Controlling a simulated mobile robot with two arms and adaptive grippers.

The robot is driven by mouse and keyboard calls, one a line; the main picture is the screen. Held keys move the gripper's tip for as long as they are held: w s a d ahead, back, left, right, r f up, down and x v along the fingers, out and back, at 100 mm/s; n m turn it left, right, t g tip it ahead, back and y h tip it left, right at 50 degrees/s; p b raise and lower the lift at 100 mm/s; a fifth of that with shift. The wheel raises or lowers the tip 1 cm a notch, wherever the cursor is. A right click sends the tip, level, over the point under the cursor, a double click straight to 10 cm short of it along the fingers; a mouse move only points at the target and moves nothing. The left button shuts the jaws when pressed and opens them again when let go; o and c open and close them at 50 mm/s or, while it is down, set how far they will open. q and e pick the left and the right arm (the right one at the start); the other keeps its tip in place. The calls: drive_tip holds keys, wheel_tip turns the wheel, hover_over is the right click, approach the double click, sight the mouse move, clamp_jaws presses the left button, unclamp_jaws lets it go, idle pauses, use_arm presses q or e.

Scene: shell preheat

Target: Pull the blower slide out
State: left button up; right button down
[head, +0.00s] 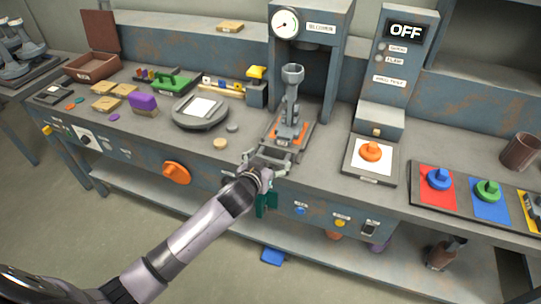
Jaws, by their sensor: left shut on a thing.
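The blower slide (273,143) is a grey plate with orange patches on the bench, at the foot of a grey press-like stand (310,13) with a round gauge (286,24). A grey upright piece with a cup-shaped top (292,80) stands over the slide. My left gripper (270,158) is at the slide's front end, by the bench's front edge, and is shut on it. The fingers hide the exact place of the grip. My right gripper is not in view.
Right of the slide, an orange knob (371,151) sits on a white-topped plate below the OFF display (405,32). A round grey scale-like plate (201,111) and small discs lie to the left. Coloured pads with knobs (438,179) are at the far right.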

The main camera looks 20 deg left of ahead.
use_arm(q)
drive_tip(key=shift+s, duration=0.35)
drive_tip(key=o, duration=1.6)
drive_tip(key=v, duration=1.2)
drive_tip(key=shift+a, duration=0.1)
